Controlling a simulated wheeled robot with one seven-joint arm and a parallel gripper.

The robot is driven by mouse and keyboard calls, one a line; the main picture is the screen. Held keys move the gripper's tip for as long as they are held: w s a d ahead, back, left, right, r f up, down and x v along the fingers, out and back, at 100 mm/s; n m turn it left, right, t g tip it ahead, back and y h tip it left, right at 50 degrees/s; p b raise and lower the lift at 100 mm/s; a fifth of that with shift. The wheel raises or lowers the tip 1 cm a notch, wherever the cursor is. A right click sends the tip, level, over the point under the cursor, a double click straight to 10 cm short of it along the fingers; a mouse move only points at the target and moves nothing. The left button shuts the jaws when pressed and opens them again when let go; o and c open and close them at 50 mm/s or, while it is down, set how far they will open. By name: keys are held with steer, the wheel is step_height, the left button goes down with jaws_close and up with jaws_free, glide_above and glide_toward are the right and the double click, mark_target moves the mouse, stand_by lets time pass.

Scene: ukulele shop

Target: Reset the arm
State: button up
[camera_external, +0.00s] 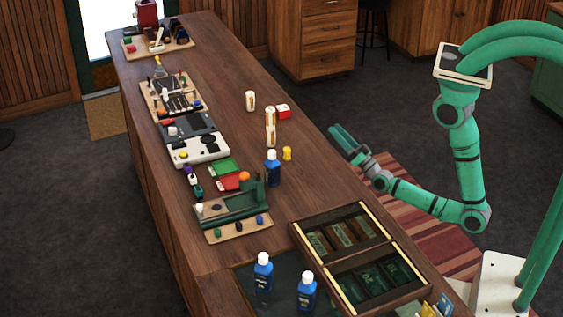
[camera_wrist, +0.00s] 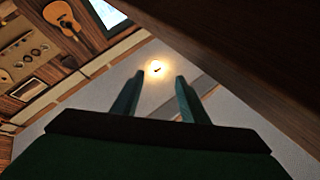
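My gripper (camera_external: 345,139) is at the right edge of the long wooden counter (camera_external: 225,75) in the external view, with my green arm bent low and reaching left from my base. In the wrist view my gripper (camera_wrist: 158,85) shows two green fingers spread apart, with nothing between them. Behind the fingers are the pale ceiling and a round lit lamp (camera_wrist: 156,69). The dark underside or edge of the counter (camera_wrist: 250,50) fills the upper right of the wrist view. I cannot tell the exact gap between my gripper and the counter edge.
On the counter are a blue bottle (camera_external: 272,170), a yellow piece (camera_external: 287,154), a red-and-white block (camera_external: 283,111) and a wooden divided tray (camera_external: 318,213). Two more blue bottles stand near the front. The floor right of the counter has a striped rug (camera_external: 435,240).

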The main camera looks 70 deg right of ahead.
steer(key=s+a+f+n+g+y, duration=0.2)
steer(key=s+a+f+n, duration=0.1)
steer(key=s, duration=0.5)
steer(key=s+a+f+n+g+y, duration=0.3)
steer(key=s, duration=0.5)
steer(key=s+a+f+n+g+y, duration=0.2)
steer(key=s+f, duration=0.1)
steer(key=s, duration=0.5)
steer(key=shift+s+a+f+n+y, duration=0.15)
steer(key=shift+a+f+n+y, duration=0.25)
